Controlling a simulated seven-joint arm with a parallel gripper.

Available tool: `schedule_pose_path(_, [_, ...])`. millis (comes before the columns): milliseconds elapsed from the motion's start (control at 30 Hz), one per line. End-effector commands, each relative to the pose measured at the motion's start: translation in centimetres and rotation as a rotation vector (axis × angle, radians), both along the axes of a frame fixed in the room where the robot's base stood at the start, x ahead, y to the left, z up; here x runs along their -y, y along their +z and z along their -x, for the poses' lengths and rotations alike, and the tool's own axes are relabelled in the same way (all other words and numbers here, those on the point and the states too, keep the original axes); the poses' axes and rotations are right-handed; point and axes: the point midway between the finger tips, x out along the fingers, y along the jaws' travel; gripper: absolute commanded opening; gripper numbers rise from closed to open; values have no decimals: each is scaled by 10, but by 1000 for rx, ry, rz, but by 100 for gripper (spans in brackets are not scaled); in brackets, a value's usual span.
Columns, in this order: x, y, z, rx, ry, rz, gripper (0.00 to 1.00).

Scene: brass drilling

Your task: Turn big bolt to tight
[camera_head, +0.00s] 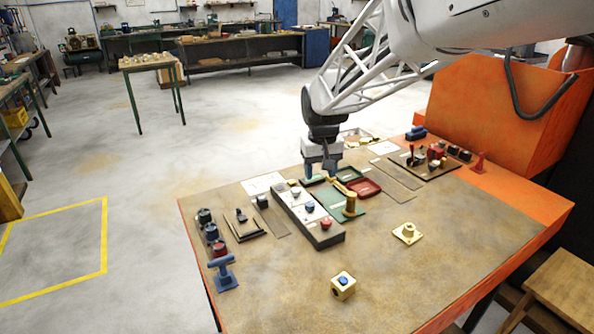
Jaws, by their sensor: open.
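My gripper (321,176) is open, pointing down over the far middle of the table, above the green and red trays. I see nothing between its fingers. A brass block (343,292) with a blue, bolt-like top (343,281) stands near the front middle of the table, well away from my gripper. A brass flanged piece (408,236) lies to the right of centre. I cannot tell for sure which part is the big bolt, or how tight any bolt is.
A grey box with coloured knobs (326,238) stands below my gripper. A brass cylinder (350,206) is beside it. A blue clamp-like tool (223,275) and dark knobs are at left. A control panel (431,166) is at back right. The tabletop's front is mostly clear.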

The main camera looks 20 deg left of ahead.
Motion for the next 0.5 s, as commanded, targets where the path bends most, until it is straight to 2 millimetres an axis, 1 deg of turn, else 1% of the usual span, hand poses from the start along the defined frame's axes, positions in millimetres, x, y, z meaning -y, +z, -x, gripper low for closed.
schedule_pose_path(33, [-16,-8,-6,-6,18,3,53])
schedule_pose_path(200, [-67,-30,-25,-19,70,10,53])
schedule_pose_path(267, [-86,-38,-30,-23,89,13,53])
schedule_pose_path(400, [-130,-60,-40,-35,133,20,53])
schedule_pose_path(467, [-149,-70,-43,-40,151,22,53])
schedule_pose_path(500, [-162,-77,-45,-42,164,25,53])
